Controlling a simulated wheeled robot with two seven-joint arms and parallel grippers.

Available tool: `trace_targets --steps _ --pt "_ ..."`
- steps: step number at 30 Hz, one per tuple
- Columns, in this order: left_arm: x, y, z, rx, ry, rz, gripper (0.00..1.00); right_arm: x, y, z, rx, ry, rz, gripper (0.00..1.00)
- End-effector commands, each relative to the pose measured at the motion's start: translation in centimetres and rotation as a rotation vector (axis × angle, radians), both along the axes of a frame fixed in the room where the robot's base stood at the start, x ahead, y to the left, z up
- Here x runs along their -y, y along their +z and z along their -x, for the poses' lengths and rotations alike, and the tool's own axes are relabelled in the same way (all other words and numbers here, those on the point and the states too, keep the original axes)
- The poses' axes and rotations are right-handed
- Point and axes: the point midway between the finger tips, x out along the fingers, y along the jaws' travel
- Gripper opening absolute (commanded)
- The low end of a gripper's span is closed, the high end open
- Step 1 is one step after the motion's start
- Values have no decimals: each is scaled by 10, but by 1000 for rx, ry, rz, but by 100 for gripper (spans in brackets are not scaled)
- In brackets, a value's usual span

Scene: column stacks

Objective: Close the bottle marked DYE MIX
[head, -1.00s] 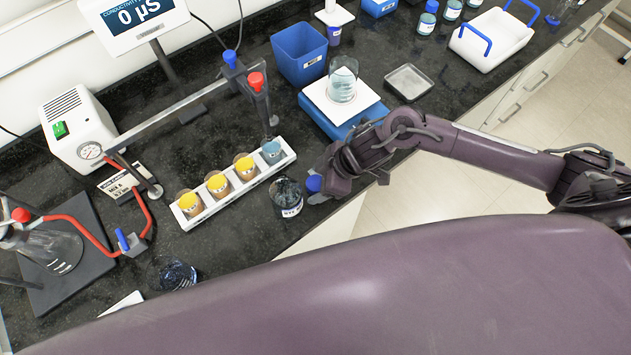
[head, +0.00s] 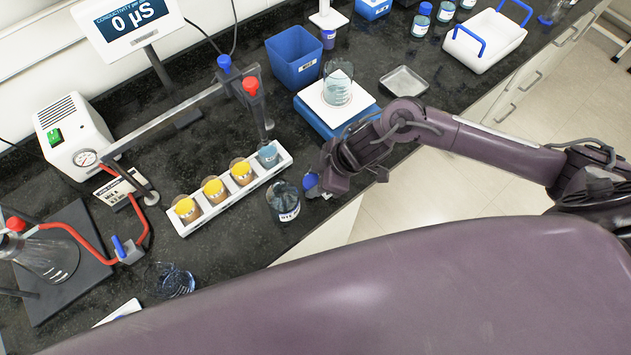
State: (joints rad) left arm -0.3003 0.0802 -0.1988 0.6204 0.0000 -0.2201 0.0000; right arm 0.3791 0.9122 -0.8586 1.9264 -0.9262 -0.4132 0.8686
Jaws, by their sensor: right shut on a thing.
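The bottle (head: 284,205) is a clear, dark-looking vessel near the front edge of the bench. It stands upright with its top uncovered, and its white label is only partly legible. My right gripper (head: 316,184) is just to the right of the bottle and is shut on a blue cap (head: 310,181). The cap is beside the bottle's top in the picture, not over it. The gripper's fingers are partly hidden by its own wrist. My left gripper is out of view.
A white rack (head: 228,202) with several yellow-topped jars stands left of the bottle. A blue scale (head: 345,125) bearing a beaker (head: 338,85) is behind my right gripper. A glass dish (head: 170,281) lies front left. The bench edge is close in front of the bottle.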

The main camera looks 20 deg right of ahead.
Motion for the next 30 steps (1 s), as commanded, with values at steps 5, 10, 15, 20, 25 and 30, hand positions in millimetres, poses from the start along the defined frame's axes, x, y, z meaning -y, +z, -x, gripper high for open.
trace_targets --steps 5,10,15,20,25,30 --pt "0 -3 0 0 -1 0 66 0 40 -1 10 3 0 21" --pt "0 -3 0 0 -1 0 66 -1 89 -2 11 4 -2 21" --pt "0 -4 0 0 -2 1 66 -1 133 -2 10 2 -1 21" --pt "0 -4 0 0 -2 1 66 -1 161 -1 6 1 -2 21" --pt "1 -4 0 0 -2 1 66 0 175 0 2 0 0 21" --pt "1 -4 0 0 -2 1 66 0 178 0 0 -1 0 21"
